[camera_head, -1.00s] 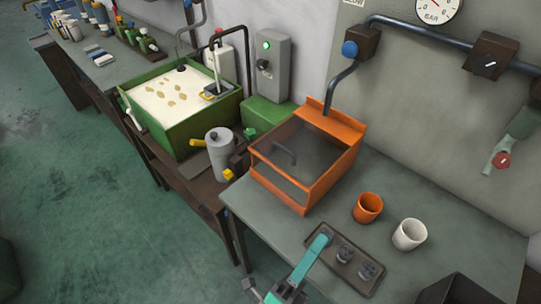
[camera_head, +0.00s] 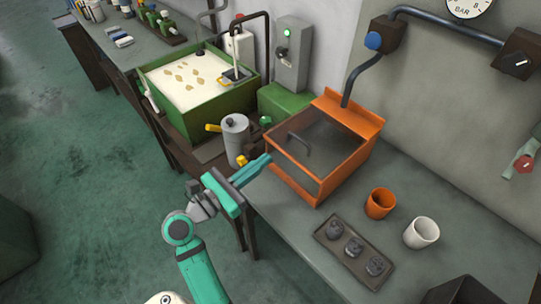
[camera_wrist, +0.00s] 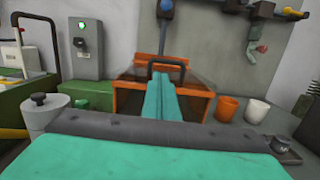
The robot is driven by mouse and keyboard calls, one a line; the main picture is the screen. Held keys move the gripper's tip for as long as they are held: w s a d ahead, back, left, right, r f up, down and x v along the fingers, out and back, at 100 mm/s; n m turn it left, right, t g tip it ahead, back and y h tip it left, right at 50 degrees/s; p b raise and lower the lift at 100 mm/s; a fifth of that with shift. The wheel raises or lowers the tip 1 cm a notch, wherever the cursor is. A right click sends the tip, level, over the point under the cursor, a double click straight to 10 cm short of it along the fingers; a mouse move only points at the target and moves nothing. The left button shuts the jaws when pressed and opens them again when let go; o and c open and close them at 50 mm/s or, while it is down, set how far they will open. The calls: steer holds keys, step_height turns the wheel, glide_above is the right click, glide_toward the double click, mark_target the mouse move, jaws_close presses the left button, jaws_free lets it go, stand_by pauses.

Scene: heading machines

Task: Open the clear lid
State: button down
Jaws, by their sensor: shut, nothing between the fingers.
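The orange-framed box (camera_head: 300,190) stands on the grey bench. Its clear lid (camera_head: 325,138) lies down over the top, with a dark bar handle (camera_head: 299,143) on it. In the wrist view, the orange box (camera_wrist: 125,104) is straight ahead and the handle (camera_wrist: 168,62) stands up beyond my fingertips. My teal gripper (camera_head: 264,162) is at the box's left front side, with its fingers pointing toward the box. In the wrist view my gripper (camera_wrist: 160,82) shows its fingers pressed together and empty, short of the handle. Whether the fingertips touch the box is unclear.
A dark tray (camera_head: 320,236) with several small dark parts lies in front of the box. An orange cup (camera_head: 380,203) and a white cup (camera_head: 421,233) stand to its right. A grey canister (camera_head: 235,135) and a green tank (camera_head: 160,113) of pale liquid stand left. A pipe runs behind the box.

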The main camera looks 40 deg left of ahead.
steer(key=w+d+r, duration=0.1)
steer(key=w, duration=0.7)
steer(key=shift+w, duration=0.4)
steer(key=shift+r, duration=0.15)
